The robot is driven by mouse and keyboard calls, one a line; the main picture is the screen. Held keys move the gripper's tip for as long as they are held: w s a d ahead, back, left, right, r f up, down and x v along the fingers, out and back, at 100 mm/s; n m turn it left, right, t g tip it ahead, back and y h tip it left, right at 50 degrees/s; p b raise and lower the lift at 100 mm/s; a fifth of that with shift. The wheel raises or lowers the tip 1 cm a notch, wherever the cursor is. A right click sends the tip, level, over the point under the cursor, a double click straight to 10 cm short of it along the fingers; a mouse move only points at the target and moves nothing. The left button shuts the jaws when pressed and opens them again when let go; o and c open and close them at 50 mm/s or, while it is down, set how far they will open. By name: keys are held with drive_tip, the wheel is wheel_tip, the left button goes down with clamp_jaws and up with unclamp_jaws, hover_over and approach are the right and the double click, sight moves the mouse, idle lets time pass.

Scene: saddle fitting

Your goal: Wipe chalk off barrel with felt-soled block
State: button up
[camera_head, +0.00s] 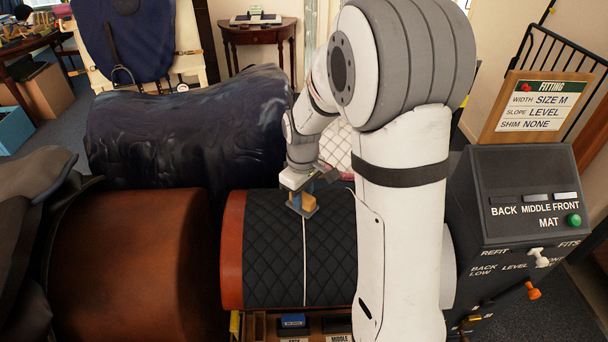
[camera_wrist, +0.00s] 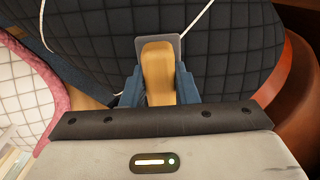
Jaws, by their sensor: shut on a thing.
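My gripper (camera_head: 302,202) is shut on a wooden-handled block (camera_head: 309,201) with a flat grey sole. In the wrist view the tan handle (camera_wrist: 158,75) sits between the blue fingers (camera_wrist: 160,88), and the grey sole (camera_wrist: 172,44) shows beyond it. The barrel (camera_head: 233,250) is reddish brown, with a black quilted cover (camera_head: 335,250) over it. A white line (camera_head: 304,262) runs down the cover, just below the block in the head view; it also shows in the wrist view (camera_wrist: 197,20). The block is at or just above the cover; contact cannot be told.
A control box (camera_head: 525,220) with a green button and levers stands at the right, below a fitting board (camera_head: 537,105). Labelled trays (camera_head: 292,322) sit below the front edge.

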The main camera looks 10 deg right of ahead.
drive_tip(key=shift+s+r, duration=0.1)
drive_tip(key=shift+r, duration=0.65)
drive_tip(key=shift+r+p, duration=1.95)
drive_tip(key=shift+r, duration=0.55)
drive_tip(key=shift+f, duration=0.15)
